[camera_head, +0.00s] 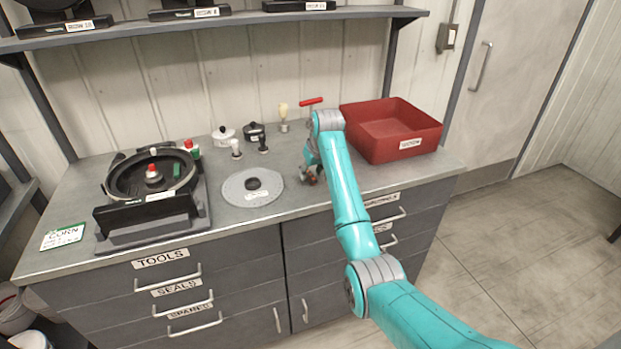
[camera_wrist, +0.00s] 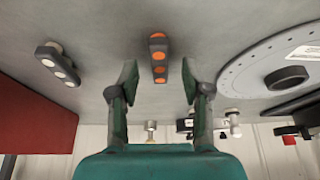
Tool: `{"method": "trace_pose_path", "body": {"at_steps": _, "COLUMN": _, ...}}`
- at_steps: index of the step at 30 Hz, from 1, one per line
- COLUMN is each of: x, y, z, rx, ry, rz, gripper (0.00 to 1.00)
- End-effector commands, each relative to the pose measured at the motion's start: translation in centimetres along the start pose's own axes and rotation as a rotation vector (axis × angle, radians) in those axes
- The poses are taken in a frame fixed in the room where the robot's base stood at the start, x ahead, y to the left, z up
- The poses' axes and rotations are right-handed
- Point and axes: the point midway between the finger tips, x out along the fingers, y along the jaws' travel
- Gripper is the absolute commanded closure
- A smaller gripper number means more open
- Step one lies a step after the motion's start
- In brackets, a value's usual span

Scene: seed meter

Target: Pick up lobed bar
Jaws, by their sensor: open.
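In the wrist view, a short dark bar with a row of orange round spots (camera_wrist: 158,48) lies on the grey worktop between my fingers, with a gap on each side. A second dark bar with pale round spots (camera_wrist: 50,54) lies to its left, outside the fingers. Both are narrow with rounded ends; I cannot tell for certain which is called the lobed bar. My gripper (camera_wrist: 158,80) is open and holds nothing. In the head view, my gripper (camera_head: 311,172) is low over the worktop, and my arm hides much of the spot.
A red bin (camera_head: 375,151) stands right of my arm, close by. A grey disc plate (camera_head: 235,190) with a dark knob lies to the left. Small pots (camera_head: 223,135) and a red T-handle (camera_head: 311,101) stand behind. A round black device (camera_head: 125,185) is at far left.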

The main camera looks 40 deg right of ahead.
Motion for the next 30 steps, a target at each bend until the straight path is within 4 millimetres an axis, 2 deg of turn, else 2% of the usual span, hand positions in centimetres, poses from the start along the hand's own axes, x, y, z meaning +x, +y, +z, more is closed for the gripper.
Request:
{"method": "trace_pose_path", "body": {"at_steps": 4, "x": 1.03, "y": 0.00, "z": 0.01, "rx": 0.000, "ry": 0.000, "rz": 0.000, "gripper": 0.52}}
{"method": "trace_pose_path", "body": {"at_steps": 11, "x": 1.12, "y": 0.01, "z": 0.01, "rx": 0.000, "ry": 0.000, "rz": 0.000, "gripper": 0.52}}
{"method": "trace_pose_path", "body": {"at_steps": 15, "x": 1.11, "y": 0.01, "z": 0.01, "rx": 0.000, "ry": 0.000, "rz": 0.000, "gripper": 0.87}}
{"method": "trace_pose_path", "body": {"at_steps": 17, "x": 1.10, "y": 0.01, "z": 0.02, "rx": 0.000, "ry": 0.000, "rz": 0.000, "gripper": 1.00}}
{"method": "trace_pose_path", "body": {"at_steps": 26, "x": 1.07, "y": 0.02, "z": 0.00, "rx": 0.000, "ry": 0.001, "rz": 0.001, "gripper": 1.00}}
{"method": "trace_pose_path", "body": {"at_steps": 30, "x": 0.34, "y": 0.03, "z": -0.36, "rx": 0.000, "ry": 0.003, "rz": 0.001, "gripper": 1.00}}
